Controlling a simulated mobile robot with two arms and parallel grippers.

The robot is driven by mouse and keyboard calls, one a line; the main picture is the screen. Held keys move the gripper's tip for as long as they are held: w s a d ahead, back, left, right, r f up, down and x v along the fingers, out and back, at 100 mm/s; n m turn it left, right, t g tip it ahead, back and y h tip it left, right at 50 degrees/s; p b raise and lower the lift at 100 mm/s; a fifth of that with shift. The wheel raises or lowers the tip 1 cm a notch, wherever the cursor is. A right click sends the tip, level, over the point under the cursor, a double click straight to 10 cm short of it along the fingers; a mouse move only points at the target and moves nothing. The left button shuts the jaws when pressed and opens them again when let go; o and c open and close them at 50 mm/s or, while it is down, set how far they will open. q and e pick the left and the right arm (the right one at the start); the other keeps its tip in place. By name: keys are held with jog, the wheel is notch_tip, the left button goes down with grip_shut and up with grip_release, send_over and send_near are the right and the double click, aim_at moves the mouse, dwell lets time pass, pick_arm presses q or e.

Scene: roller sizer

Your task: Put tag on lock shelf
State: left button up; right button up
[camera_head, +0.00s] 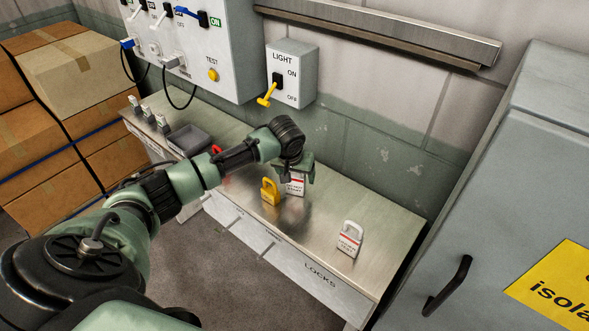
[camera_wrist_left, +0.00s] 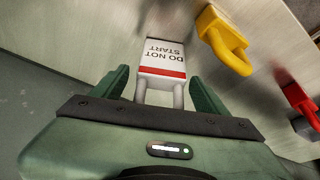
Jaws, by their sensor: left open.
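A white tag with a red stripe and the words "DO NOT START" (camera_wrist_left: 162,62) stands on the metal lock shelf (camera_head: 388,222). It also shows in the head view (camera_head: 296,187), partly covered by my gripper. My left gripper (camera_wrist_left: 160,85) is open, with one finger on each side of the tag's shackle end. It also shows in the head view (camera_head: 295,172), above the tag. I cannot tell whether the fingers touch it. My right gripper is not in view.
A yellow padlock (camera_head: 270,191) stands close beside the tag. A second white tag (camera_head: 349,239) stands further right on the shelf. A red lock (camera_head: 216,150) and grey tray (camera_head: 188,139) lie left. A grey cabinet (camera_head: 500,170) stands at right; the light switch box (camera_head: 292,75) is above.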

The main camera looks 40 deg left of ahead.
pick_arm(q)
jog(key=b+v, duration=0.1)
jog(key=v, duration=1)
jog(key=shift+s+r+b, duration=0.2)
jog(key=shift+r+b, duration=0.1)
jog(key=shift+b, duration=0.05)
